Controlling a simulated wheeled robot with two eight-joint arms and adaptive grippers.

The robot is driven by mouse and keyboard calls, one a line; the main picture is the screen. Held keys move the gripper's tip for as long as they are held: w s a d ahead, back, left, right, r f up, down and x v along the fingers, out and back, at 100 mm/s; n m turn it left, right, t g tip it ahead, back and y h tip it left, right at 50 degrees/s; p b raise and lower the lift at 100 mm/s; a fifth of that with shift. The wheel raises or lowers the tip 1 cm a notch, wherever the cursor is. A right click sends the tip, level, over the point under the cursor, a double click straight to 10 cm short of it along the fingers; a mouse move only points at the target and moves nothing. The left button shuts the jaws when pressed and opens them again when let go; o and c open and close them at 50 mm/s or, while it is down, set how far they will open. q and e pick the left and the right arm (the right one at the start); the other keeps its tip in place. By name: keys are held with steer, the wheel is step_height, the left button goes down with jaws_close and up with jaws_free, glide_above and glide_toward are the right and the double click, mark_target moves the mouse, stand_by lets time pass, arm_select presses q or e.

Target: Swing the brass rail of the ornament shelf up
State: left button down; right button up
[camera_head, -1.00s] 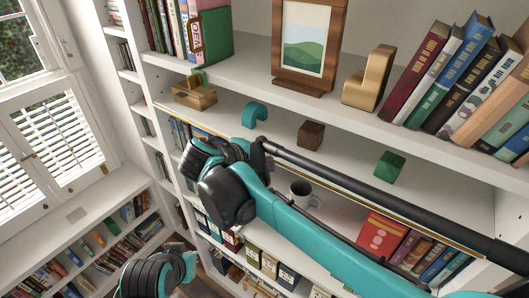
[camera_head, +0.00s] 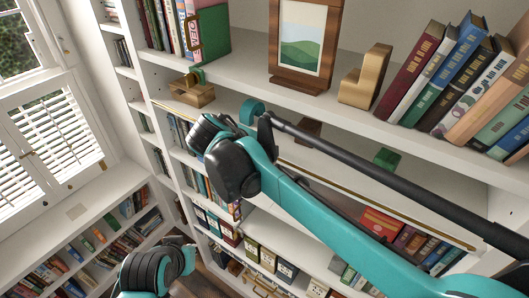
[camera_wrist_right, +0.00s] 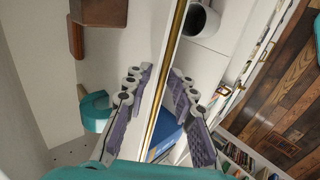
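The brass rail (camera_head: 385,208) runs along the front of the ornament shelf (camera_head: 340,150), low at its front edge. In the right wrist view the rail (camera_wrist_right: 167,80) crosses between the two fingers of my right gripper (camera_wrist_right: 160,75). The fingers are apart, one on each side of the rail; I cannot tell whether they touch it. A teal arch (camera_head: 252,108), a brown block (camera_head: 308,128) and a green block (camera_head: 387,158) stand on the shelf.
The shelf above holds a framed picture (camera_head: 302,45), a wooden L-shaped piece (camera_head: 366,77) and leaning books (camera_head: 460,75). A white mug (camera_wrist_right: 200,22) is on the other side of the rail in the wrist view. Books and boxes fill the lower shelves.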

steer(key=v, duration=1.2)
steer(key=shift+f, duration=0.1)
